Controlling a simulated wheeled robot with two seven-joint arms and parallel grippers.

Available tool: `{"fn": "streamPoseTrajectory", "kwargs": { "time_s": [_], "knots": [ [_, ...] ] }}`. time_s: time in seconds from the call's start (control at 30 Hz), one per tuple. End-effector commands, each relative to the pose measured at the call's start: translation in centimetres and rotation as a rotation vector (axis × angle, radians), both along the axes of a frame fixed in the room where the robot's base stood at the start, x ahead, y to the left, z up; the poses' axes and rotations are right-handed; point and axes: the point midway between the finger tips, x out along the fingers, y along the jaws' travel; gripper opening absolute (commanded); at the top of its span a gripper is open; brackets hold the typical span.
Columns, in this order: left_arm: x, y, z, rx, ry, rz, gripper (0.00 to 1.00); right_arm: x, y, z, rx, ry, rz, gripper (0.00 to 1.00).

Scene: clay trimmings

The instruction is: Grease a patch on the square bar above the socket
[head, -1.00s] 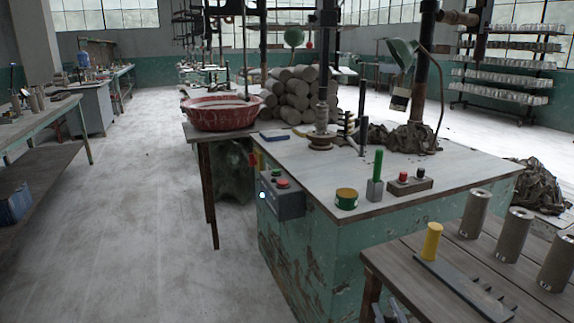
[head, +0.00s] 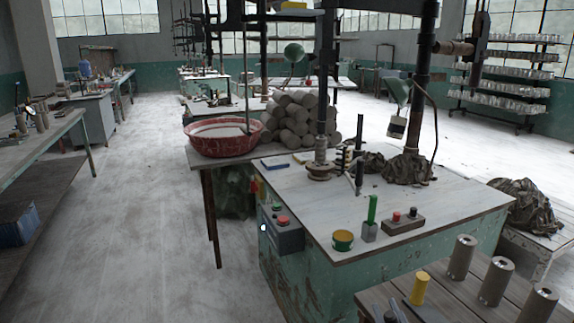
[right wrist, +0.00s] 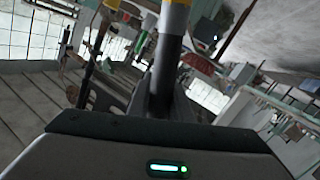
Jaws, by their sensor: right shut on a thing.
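The dark upright bar (head: 326,95) rises from the machine table in the head view. Below it is a round, rusty socket-like piece (head: 319,173). My right gripper (right wrist: 167,85) is shut on a grey rod-like tool (right wrist: 171,50) with a yellow part at its top, in the right wrist view. The tool's far end is cut off by the frame edge. I cannot clearly make out this gripper in the head view; the held tool looks apart from the bar. A small yellow-and-green tin (head: 343,240) stands open on the table. My left gripper is not in view.
Clay lies around the right post (head: 411,120). Floor at left is clear.

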Motion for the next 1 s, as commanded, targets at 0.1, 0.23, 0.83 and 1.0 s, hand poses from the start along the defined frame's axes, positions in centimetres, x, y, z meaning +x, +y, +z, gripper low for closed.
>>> {"fn": "streamPoseTrajectory", "kwargs": {
  "time_s": [0.1,0.23,0.83,1.0],
  "knots": [
    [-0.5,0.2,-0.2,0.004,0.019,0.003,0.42,0.0,0.0,0.3,0.000,0.000,0.000,0.00],
    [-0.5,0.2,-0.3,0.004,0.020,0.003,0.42,0.0,0.0,0.2,0.000,0.000,0.000,0.00],
    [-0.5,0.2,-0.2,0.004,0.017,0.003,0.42,-4.6,0.0,-2.7,0.005,0.006,-0.001,0.00],
    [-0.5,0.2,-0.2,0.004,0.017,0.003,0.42,-7.6,0.0,-4.1,0.004,0.006,-0.001,0.00]
  ]
}}
